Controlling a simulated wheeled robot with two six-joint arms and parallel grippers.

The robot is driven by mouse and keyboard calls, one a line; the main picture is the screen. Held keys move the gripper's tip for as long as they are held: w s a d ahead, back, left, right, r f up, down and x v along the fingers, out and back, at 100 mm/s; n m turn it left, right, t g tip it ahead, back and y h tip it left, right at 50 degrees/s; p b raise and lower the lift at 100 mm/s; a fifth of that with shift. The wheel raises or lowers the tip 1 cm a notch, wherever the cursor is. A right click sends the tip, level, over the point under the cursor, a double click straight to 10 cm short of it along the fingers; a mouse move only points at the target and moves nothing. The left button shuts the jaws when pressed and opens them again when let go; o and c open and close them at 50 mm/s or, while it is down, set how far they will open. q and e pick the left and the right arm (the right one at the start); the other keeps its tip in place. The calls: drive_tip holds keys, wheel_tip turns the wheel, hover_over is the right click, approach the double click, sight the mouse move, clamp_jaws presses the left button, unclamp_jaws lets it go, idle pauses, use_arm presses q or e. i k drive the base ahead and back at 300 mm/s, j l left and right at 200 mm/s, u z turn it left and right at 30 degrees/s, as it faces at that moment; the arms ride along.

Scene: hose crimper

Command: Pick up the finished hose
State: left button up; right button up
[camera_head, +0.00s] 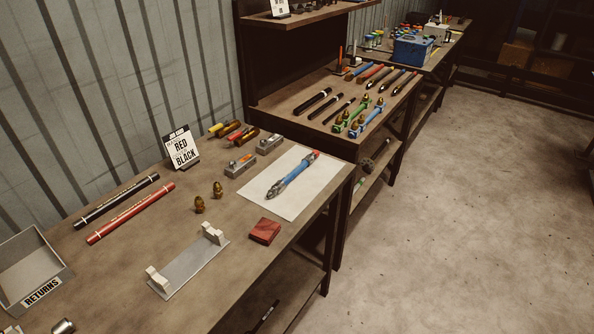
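A short blue hose-like piece (292,176) lies on a white sheet (270,199) at the right side of the near bench. It has grey metal-looking ends and a red tip at its far end. A red hose (130,213) and a black hose (116,201) lie side by side at the left of the bench. I cannot tell for sure which of these is the finished hose. Neither of my grippers is in view.
The near bench (120,270) also holds a grey cradle plate (190,268) with white end blocks, two brass fittings (217,189), a red folded cloth (264,231), a "RED BLACK" sign (182,148) and a RETURNS bin (32,272). Floor (450,220) at right is clear.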

sight(277, 187)
drive_tip(key=i+l+u, duration=0.1)
drive_tip(key=u, duration=0.3)
drive_tip(key=i+l+u, duration=0.1)
drive_tip(key=l+u, duration=0.15)
drive_tip(key=u, duration=0.2)
drive_tip(key=i+l+u, duration=0.1)
drive_tip(key=u, duration=0.3)
drive_tip(key=i+l+u, duration=0.15)
drive_tip(key=l+u, duration=0.15)
drive_tip(key=l, duration=0.95)
drive_tip(key=l+u, duration=0.25)
drive_tip(key=l, duration=1.75)
